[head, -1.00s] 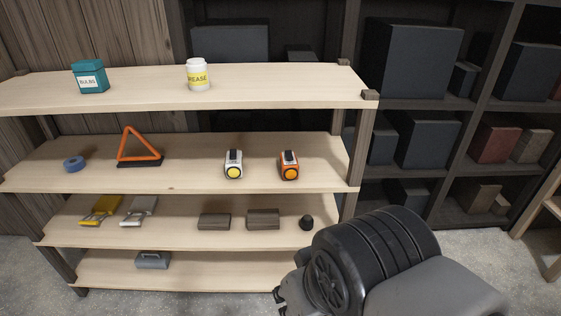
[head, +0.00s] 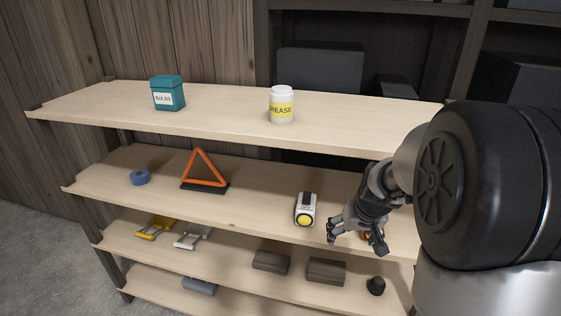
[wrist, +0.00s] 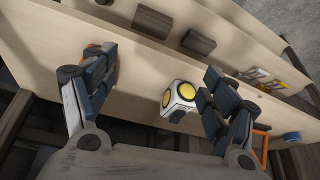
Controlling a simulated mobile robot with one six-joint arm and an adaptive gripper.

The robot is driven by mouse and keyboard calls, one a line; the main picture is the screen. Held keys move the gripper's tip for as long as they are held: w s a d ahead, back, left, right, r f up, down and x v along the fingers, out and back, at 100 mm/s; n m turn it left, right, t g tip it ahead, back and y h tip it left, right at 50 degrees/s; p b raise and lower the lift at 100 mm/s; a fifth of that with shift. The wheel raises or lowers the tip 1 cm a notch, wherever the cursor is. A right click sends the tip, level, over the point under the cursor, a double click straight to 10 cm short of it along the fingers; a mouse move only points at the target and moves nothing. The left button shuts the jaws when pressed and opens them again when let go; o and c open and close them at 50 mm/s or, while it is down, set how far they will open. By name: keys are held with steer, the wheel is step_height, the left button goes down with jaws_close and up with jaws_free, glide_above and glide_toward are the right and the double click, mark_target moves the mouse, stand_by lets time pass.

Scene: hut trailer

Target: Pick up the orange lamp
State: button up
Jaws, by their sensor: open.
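The orange lamp is mostly hidden behind my gripper (head: 357,238) in the head view; only a bit of orange lamp (head: 366,235) shows between the fingers, on the second shelf from the top. In the wrist view a sliver of orange shows behind the left finger. A white lamp (head: 305,209) with a yellow lens stands left of it on the same shelf. In the wrist view the white lamp (wrist: 178,97) appears between the fingertips, nearer the right finger. My gripper is open and empty, in front of the shelf.
An orange triangle (head: 204,169) and blue tape roll (head: 140,177) are farther left. The top shelf (head: 220,101) holds a teal bulbs box (head: 168,93) and a grease jar (head: 281,104). Dark wooden blocks (head: 326,271) and a black knob-like object (head: 376,286) are below.

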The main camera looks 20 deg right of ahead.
steer(key=w+d+f+m, duration=0.2)
steer(key=d+f, duration=0.9)
steer(key=shift+h, duration=0.4)
steer(key=w+d, duration=0.2)
steer(key=w, duration=0.1)
steer(key=w+d, duration=0.1)
steer(key=w, duration=0.1)
steer(key=shift+w+d+f+b, duration=0.1)
steer(key=shift+w+f+b, duration=0.2)
steer(key=shift+b, duration=0.1)
steer(key=shift+w+d+b, duration=0.1)
steer(key=shift+w+d, duration=0.3)
steer(key=shift+w, duration=0.4)
steer(key=shift+w+d+b, duration=0.15)
steer(key=shift+w+d, duration=0.2)
steer(key=shift+w, duration=0.45)
steer(key=shift+w+d+b, duration=0.1)
steer(key=shift+w+d, duration=0.3)
steer(key=shift+w, duration=0.4)
steer(key=shift+w+f, duration=0.1)
steer(key=shift+f, duration=0.4)
steer(key=shift+c, duration=0.5)
steer(key=c, duration=1.2)
